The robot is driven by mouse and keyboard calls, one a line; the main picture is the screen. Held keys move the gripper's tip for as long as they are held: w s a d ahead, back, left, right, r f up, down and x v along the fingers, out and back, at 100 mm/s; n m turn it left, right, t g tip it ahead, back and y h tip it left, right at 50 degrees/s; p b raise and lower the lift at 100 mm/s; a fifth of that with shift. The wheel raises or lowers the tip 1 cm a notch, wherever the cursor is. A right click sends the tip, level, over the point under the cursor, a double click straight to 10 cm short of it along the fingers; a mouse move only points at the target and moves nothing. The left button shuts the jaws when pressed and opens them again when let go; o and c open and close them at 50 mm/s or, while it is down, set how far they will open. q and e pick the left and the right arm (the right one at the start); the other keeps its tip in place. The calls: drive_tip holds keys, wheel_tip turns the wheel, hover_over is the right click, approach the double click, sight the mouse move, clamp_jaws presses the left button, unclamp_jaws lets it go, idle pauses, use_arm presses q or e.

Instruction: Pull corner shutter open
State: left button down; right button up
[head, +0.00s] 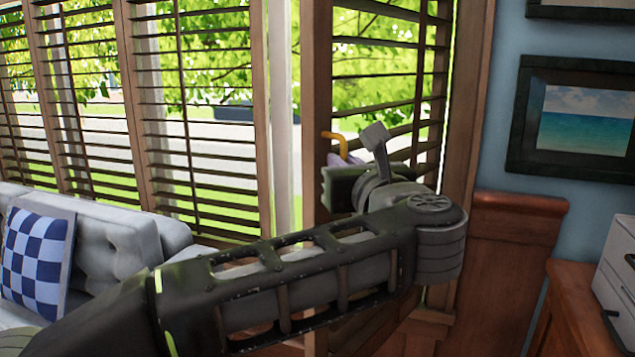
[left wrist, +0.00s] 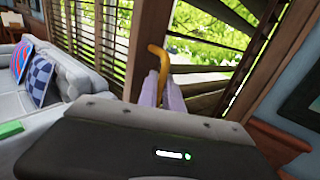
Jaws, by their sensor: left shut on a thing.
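The corner shutter (head: 318,90) is the wood-framed slatted panel at the right end of the window. A gap with a white post shows between its left edge and the neighbouring shutter. Its yellow hooked handle (head: 335,136) is on the left stile; it also shows in the left wrist view (left wrist: 158,58). My left gripper (head: 345,158) is at the handle, shut on it. In the left wrist view its two pale fingers (left wrist: 160,92) are close together on the handle's lower part. The exact contact is partly hidden. My right gripper is not in view.
More slatted shutters (head: 140,110) run to the left. A grey sofa (head: 125,235) with a blue checked pillow (head: 36,252) stands below them. A wooden cabinet (head: 575,305) and a framed seascape (head: 580,120) are at the right wall.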

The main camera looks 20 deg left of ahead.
use_arm(q)
drive_tip(key=shift+s+d+r, duration=0.1)
drive_tip(key=shift+s+d, duration=0.05)
drive_tip(key=shift+d, duration=0.3)
drive_tip(key=c, duration=1.5)
unclamp_jaws()
drive_tip(key=shift+b+v, duration=1.05)
drive_tip(key=shift+v, duration=2.85)
